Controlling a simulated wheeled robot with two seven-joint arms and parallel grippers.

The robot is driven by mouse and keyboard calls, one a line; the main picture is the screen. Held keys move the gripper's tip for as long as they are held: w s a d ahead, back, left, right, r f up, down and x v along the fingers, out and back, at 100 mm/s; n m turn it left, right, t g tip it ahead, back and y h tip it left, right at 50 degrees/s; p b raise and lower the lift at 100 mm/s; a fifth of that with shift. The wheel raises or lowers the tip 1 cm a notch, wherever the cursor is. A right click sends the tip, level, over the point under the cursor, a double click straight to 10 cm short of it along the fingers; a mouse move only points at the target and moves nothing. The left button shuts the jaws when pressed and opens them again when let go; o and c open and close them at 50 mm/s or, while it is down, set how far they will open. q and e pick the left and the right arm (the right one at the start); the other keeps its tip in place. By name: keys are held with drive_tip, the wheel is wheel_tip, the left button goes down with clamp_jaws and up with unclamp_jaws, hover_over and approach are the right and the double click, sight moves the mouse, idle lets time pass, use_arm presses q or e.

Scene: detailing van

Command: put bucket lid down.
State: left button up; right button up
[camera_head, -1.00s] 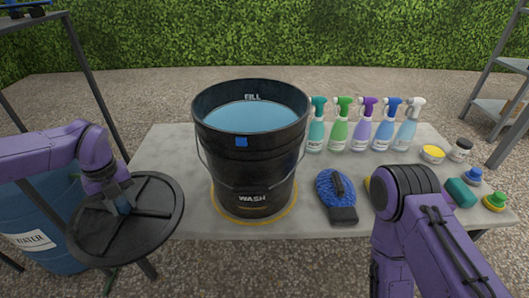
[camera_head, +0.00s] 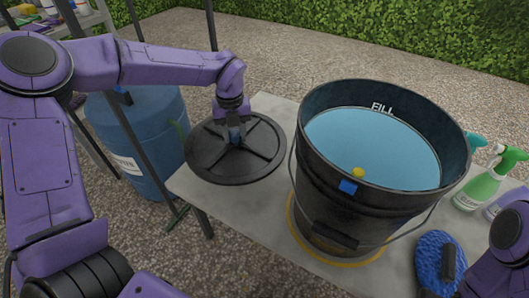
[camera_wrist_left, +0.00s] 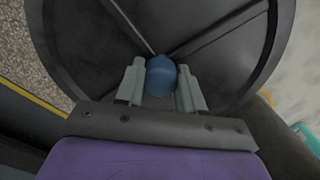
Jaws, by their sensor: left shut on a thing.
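The bucket lid (camera_head: 210,163) is a round black disc with raised ribs and a blue knob in its middle. My left gripper (camera_head: 236,133) is shut on the knob, and the lid lies roughly flat beneath it, over the table's left end. I cannot tell whether the lid touches the tabletop. In the left wrist view the two grey fingers (camera_wrist_left: 160,82) close on the blue knob (camera_wrist_left: 160,70), with the lid (camera_wrist_left: 100,45) filling most of the picture. The black bucket (camera_head: 345,225) stands open to the right, full of blue water. My right gripper is out of view.
The grey table (camera_head: 232,205) has some bare surface left of the bucket. A blue water barrel (camera_head: 155,130) stands on the floor beyond its left end. A blue brush mitt (camera_head: 430,265) and spray bottles, one green (camera_head: 482,185), are right of the bucket.

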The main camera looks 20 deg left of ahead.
use_arm(q)
wheel_tip(320, 180, down, 10)
drive_tip(key=b, duration=0.2)
drive_tip(key=shift+r+b, duration=0.25)
drive_tip(key=shift+b, duration=0.1)
drive_tip(key=shift+r, duration=0.1)
drive_tip(key=o, duration=1.1)
wheel_tip(320, 180, up, 12)
drive_tip(key=p, duration=0.3)
drive_tip(key=shift+p, duration=0.35)
